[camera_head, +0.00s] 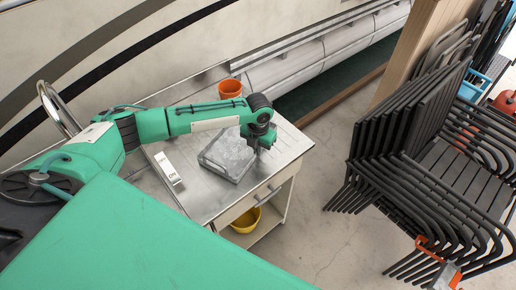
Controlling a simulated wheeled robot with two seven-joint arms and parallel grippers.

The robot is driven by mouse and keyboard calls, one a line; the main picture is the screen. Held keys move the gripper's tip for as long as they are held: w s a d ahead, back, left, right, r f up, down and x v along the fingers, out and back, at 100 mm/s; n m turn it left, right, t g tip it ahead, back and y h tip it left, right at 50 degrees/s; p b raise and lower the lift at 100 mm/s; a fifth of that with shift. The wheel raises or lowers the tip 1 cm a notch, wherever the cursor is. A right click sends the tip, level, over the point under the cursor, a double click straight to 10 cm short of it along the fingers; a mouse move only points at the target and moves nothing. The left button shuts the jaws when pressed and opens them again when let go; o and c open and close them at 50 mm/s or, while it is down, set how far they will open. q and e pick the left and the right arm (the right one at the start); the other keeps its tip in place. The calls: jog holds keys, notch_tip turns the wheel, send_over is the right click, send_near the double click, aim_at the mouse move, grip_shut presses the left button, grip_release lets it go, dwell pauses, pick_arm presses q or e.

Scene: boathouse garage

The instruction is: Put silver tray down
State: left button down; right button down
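The silver tray (226,156) is a shallow, squarish metal tray over the steel top of a cart (284,152). It looks nearly level, but I cannot tell whether it rests on the top or is just above it. My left arm reaches in from the left, above the tray's far side. My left gripper (258,148) points down at the tray's right edge. Its fingers are small and dark, so I cannot tell whether they are closed on the rim. My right gripper is not in view.
A white box (168,168) lies left of the tray, and an orange pot (230,88) stands behind it. The cart has a drawer and a yellow bowl (246,221) below. Stacked dark chairs (420,160) stand at right. Bare floor lies between the cart and chairs.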

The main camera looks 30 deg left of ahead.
pick_arm(q)
jog(key=shift+f, duration=0.15)
jog(key=c, duration=1.6)
grip_release()
jog(key=shift+o, duration=0.2)
jog(key=c, duration=0.4)
jog(key=shift+r+p, duration=0.65)
jog(key=shift+r, duration=0.15)
jog(key=shift+r, duration=0.1)
